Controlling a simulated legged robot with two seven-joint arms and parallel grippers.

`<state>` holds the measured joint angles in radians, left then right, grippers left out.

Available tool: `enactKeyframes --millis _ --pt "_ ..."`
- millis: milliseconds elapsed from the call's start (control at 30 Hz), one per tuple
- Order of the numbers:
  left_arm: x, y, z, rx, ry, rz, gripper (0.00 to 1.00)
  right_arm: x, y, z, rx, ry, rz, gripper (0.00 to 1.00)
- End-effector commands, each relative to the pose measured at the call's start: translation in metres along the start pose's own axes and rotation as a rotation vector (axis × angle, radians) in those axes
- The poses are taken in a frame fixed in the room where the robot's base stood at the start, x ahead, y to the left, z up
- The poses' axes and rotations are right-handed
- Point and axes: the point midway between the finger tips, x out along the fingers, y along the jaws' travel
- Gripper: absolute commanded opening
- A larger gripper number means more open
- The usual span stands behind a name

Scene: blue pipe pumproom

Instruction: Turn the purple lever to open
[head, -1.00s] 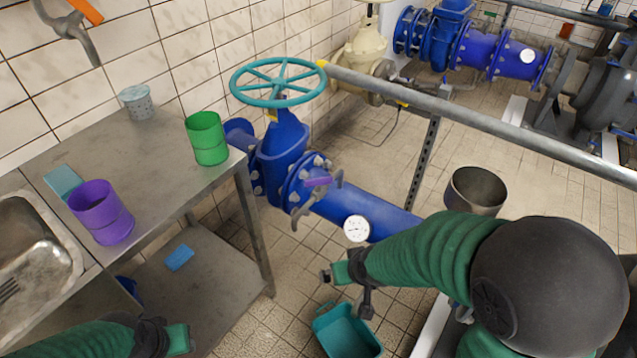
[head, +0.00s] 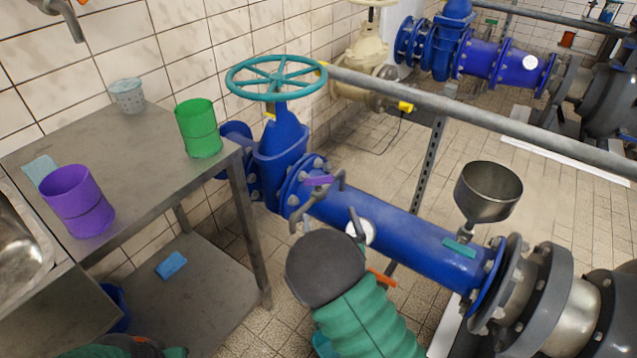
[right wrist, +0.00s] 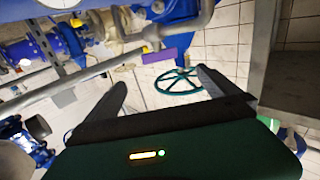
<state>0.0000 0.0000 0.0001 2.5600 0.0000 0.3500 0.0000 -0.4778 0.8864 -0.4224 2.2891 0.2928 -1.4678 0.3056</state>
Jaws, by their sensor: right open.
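The purple lever (head: 318,181) is a small flat handle on a bent grey pipe (head: 341,183) beside the blue flanged pipe. In the right wrist view the purple lever (right wrist: 160,55) shows ahead of the fingers, roughly between their lines, and not gripped. My right gripper (head: 328,222) is just below the lever in the head view, largely hidden behind my dark wrist. In the wrist view its two fingers (right wrist: 162,84) are apart and empty. My left gripper (head: 165,350) is only partly visible at the bottom edge, and its fingers cannot be made out.
The teal handwheel (head: 276,78) stands above and left of the lever. A gauge (head: 361,232) and a funnel (head: 487,192) are along the blue pipe (head: 400,238). A grey rail (head: 480,118) runs behind. A metal table (head: 130,160) with cups stands left.

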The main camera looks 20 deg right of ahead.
Motion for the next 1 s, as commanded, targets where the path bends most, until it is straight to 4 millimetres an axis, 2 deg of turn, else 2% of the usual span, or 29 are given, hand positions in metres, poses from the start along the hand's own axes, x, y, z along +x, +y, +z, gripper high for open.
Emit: enactKeyframes --millis 400,600,733,1000 --pt "0.033 0.000 0.008 0.000 0.000 0.000 0.36 0.104 0.000 0.004 0.000 0.001 0.000 1.00" --pt "0.045 0.000 0.011 0.000 0.000 0.000 0.36 0.144 0.001 0.003 0.000 -0.001 0.001 1.00" --pt "0.047 0.000 0.011 0.000 0.000 0.000 0.36 0.156 0.001 0.001 0.000 -0.001 0.001 1.00" --pt "0.046 0.000 0.011 0.000 0.000 0.000 0.36 0.158 0.001 0.000 0.000 -0.004 0.002 1.00"
